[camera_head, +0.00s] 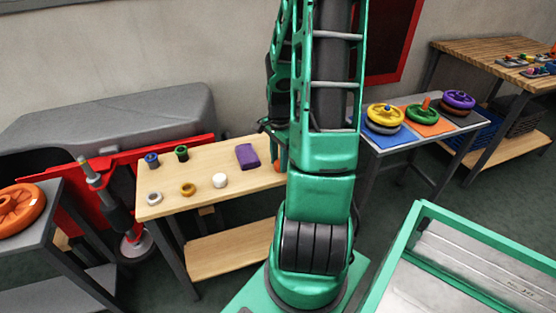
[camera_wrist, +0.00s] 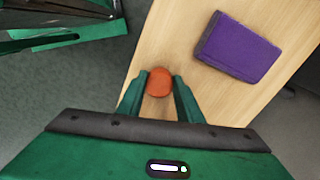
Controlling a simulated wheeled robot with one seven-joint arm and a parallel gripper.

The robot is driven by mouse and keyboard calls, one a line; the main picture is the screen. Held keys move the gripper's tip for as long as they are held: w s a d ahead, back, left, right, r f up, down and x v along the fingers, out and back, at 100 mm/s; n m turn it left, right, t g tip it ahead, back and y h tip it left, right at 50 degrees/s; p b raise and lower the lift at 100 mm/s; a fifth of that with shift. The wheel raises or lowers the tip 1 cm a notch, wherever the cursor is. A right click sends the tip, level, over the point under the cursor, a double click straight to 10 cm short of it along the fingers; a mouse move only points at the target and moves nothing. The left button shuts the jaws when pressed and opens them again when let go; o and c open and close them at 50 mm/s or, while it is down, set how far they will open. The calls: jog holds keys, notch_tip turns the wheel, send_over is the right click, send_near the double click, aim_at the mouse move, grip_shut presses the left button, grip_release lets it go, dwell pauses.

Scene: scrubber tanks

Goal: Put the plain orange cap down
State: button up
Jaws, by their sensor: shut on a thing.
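The plain orange cap (camera_wrist: 158,84) is between the two green fingers of my gripper (camera_wrist: 160,77) in the wrist view. The gripper is shut on it. Behind it is the wooden tabletop (camera_wrist: 165,40), near one edge. I cannot tell whether the cap touches the wood. In the head view a small orange bit of the cap (camera_head: 277,166) shows at the right end of the wooden table (camera_head: 165,205); my arm hides most of the gripper there.
A purple block (camera_wrist: 238,47) lies beside the cap.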

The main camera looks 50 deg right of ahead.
jog(key=o, duration=1.1)
jog(key=shift+o, duration=0.2)
notch_tip(320, 180, up, 12)
jog(key=s+a+r+n, duration=0.3)
jog(key=s+a+n, duration=0.3)
jog(key=a+n, duration=0.1)
jog(key=s+a+r+n, duration=0.4)
jog(key=s+a+n, duration=0.2)
jog(key=a, duration=0.3)
jog(key=shift+s+a+n, duration=0.35)
jog(key=shift+n, duration=0.55)
jog(key=shift+r, duration=0.1)
